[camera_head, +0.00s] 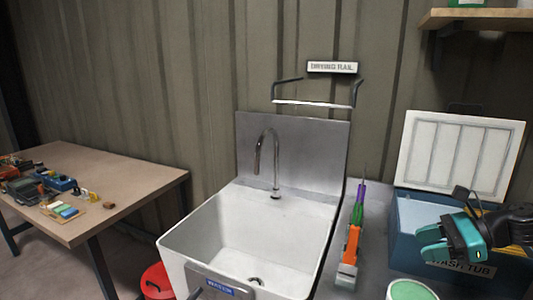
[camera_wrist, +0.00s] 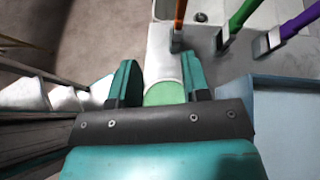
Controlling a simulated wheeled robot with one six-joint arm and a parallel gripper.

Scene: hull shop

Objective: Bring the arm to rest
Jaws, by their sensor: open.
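My gripper (camera_head: 432,246) is teal and black. In the head view it hangs in front of the blue wash tub (camera_head: 408,226) at the right, with its arm coming in from the right edge. In the wrist view my gripper (camera_wrist: 160,80) has its two teal fingers apart. A pale pot with a green top (camera_wrist: 164,94) shows between and beyond them; the gap in depth is hard to judge. The green-topped pot (camera_head: 411,290) is also at the bottom of the head view, below and left of my gripper.
A white sink with a tap (camera_head: 270,235) stands in the middle. Orange, purple and green-handled tools (camera_head: 352,245) lie right of it. The tub's pale lid (camera_head: 460,150) stands up behind. A drying rail (camera_head: 315,102) is on the wall. A cluttered table (camera_head: 130,180) is left, near a red bucket (camera_head: 157,283).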

